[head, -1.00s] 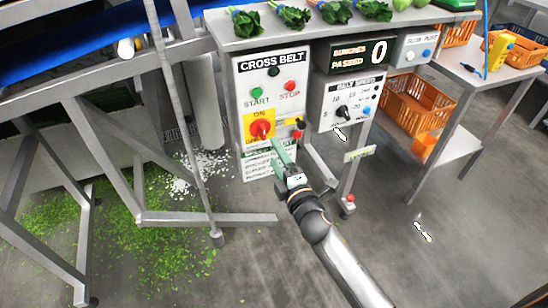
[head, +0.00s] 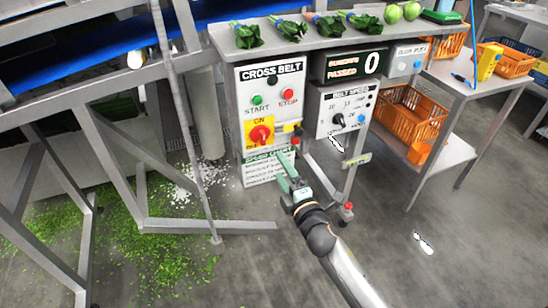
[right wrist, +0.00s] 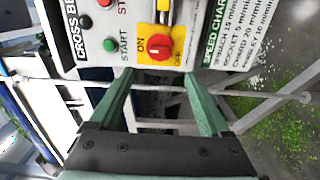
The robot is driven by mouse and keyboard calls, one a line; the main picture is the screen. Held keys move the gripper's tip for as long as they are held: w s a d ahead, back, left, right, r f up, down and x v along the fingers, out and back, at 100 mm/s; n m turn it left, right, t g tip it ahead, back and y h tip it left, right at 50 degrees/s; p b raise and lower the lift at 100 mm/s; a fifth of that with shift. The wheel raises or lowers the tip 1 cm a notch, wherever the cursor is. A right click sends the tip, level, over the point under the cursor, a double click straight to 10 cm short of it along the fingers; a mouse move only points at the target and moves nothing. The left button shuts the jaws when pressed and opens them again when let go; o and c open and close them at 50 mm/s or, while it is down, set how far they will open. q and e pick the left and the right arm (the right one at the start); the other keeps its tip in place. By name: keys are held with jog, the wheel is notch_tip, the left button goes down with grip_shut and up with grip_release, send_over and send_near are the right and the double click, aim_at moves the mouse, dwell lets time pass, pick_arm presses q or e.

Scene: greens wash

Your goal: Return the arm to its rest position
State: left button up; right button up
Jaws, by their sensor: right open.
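My right arm comes in from the lower right in the head view. Its gripper (head: 287,168) has green fingers and is in front of the lower part of the cross belt control panel (head: 271,90). In the right wrist view the two green fingers (right wrist: 160,92) are spread apart with nothing between them. The panel's red rotary switch on its yellow plate (right wrist: 158,46) is beyond the fingertips, and I see no contact. The left gripper is not in view.
A steel frame (head: 190,224) stands at left over spilled green leaves (head: 150,255). A belt speed box (head: 340,110) is right of the panel. A side table (head: 470,85) with orange crates (head: 402,115) stands at right. The floor at lower right is mostly clear.

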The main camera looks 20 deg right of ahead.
jog(key=s+a+f+m+g+y, duration=0.1)
jog(key=s+a+f+m+g, duration=0.15)
jog(key=s+f+m, duration=0.5)
jog(key=s+a+f+m+g+y, duration=0.1)
jog(key=s+a+f+m+g, duration=0.2)
jog(key=s, duration=0.7)
jog(key=s+a+f+m+g, duration=0.1)
jog(key=s+f+m+g, duration=0.3)
jog(key=s+f+m, duration=0.4)
pick_arm(q)
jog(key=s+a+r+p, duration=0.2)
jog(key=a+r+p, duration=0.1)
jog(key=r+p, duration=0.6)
jog(key=p, duration=0.4)
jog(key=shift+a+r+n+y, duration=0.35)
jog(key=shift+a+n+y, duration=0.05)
pick_arm(e)
jog(key=s+d+r+n, duration=0.2)
jog(key=d+r, duration=0.1)
jog(key=r, duration=0.7)
jog(key=shift+r+t+h, duration=0.3)
jog(key=shift+t, duration=0.15)
jog(key=shift+d, duration=0.1)
